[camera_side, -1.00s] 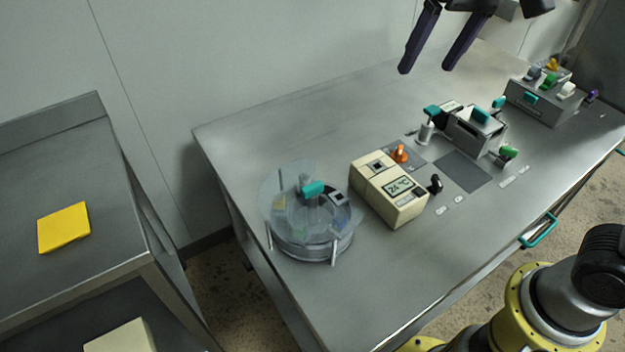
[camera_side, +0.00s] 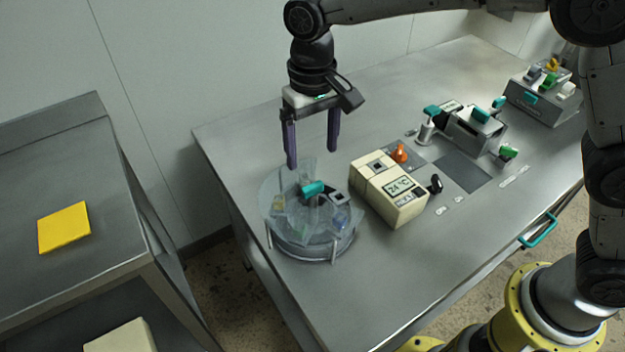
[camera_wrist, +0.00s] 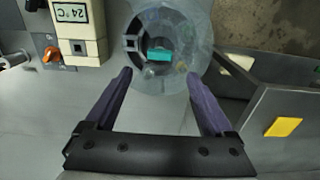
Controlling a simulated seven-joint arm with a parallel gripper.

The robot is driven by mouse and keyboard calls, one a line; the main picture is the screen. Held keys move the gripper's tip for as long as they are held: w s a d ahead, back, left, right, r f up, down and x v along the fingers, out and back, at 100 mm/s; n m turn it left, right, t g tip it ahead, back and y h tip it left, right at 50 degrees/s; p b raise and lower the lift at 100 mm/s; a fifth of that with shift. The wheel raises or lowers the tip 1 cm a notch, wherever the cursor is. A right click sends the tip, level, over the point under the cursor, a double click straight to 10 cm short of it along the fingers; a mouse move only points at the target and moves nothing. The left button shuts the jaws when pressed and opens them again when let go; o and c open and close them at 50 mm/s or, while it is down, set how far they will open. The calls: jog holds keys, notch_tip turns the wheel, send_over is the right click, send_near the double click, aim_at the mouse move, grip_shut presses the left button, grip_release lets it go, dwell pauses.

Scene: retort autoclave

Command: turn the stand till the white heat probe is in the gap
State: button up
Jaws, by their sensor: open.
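The round stand (camera_side: 312,248) sits at the left front of the steel table under a clear cover (camera_side: 280,190) with a teal handle (camera_side: 313,189) on top. It also shows in the wrist view (camera_wrist: 165,15), with the teal handle (camera_wrist: 159,55) near its middle. Small items show dimly through the cover; I cannot tell which is the white heat probe, nor where the gap lies. My gripper (camera_side: 313,153) is open and empty, fingers pointing down, above the back edge of the stand. In the wrist view its two purple fingers (camera_wrist: 158,82) spread to either side of the handle.
A cream box reading 24 °C (camera_side: 390,190) stands just right of the stand. Further right are an orange knob (camera_side: 400,153), a grey fixture (camera_side: 475,130) and a rack of coloured clips (camera_side: 545,98). A yellow pad (camera_side: 63,227) lies on the left side table.

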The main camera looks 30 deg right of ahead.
aim_at(313, 185)
notch_tip(313, 185, down, 9)
jog(key=shift+f, duration=0.1)
dwell(0.4)
grip_shut()
dwell(0.4)
